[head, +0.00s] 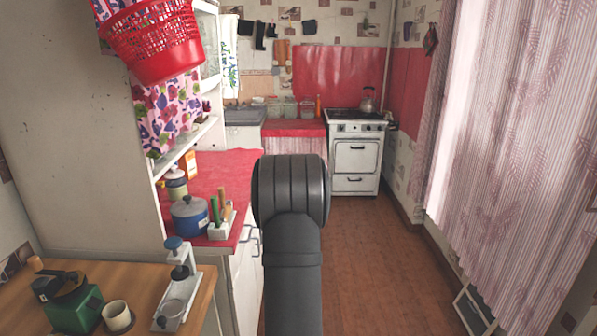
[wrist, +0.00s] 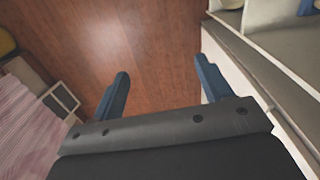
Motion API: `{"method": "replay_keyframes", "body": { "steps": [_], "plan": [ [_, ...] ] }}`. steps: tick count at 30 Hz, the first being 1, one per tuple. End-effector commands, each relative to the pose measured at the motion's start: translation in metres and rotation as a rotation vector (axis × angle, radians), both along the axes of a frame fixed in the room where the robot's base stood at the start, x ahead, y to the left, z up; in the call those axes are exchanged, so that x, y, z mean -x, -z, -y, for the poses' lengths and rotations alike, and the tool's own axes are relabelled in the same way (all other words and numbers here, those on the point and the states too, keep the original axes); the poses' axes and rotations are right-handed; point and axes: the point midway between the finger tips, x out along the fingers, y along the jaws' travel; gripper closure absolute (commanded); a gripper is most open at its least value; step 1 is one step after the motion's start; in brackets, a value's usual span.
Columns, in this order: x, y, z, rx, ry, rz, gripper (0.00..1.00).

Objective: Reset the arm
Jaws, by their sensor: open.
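My gripper (wrist: 160,92) shows in the wrist view with its two blue fingers spread wide apart. It is open and nothing is between the fingers; bare wooden floor (wrist: 150,45) lies beyond them. In the head view my dark arm (head: 291,270) rises from the bottom edge in the middle, over the floor. The fingers are hidden in the head view.
On the left are a wooden counter (head: 50,308) with a green grinder (head: 76,310), a cup (head: 117,316) and a white press (head: 180,290), and a red-topped counter with a blue pot (head: 189,216). A stove (head: 356,150) stands behind. Floor (head: 385,270) is clear; curtains (head: 510,170) hang right.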

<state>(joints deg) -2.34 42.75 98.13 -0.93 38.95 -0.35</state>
Motion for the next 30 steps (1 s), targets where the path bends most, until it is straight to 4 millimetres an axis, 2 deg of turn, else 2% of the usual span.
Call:
{"method": "replay_keyframes", "body": {
  "steps": [4,9,21,25,26,30],
  "plan": [
    [0.007,0.014,0.021,0.0,0.068,-0.002,0.28],
    [-0.007,0.001,0.006,0.0,0.035,0.001,0.28],
    [-0.011,-0.003,0.002,0.0,0.025,-0.001,0.28],
    [-0.011,-0.003,0.002,0.0,0.025,-0.001,0.03],
    [-0.011,-0.003,0.002,0.0,0.025,-0.001,0.0],
    [-0.011,-0.003,0.002,0.0,0.025,-0.001,0.0]
  ]
}}
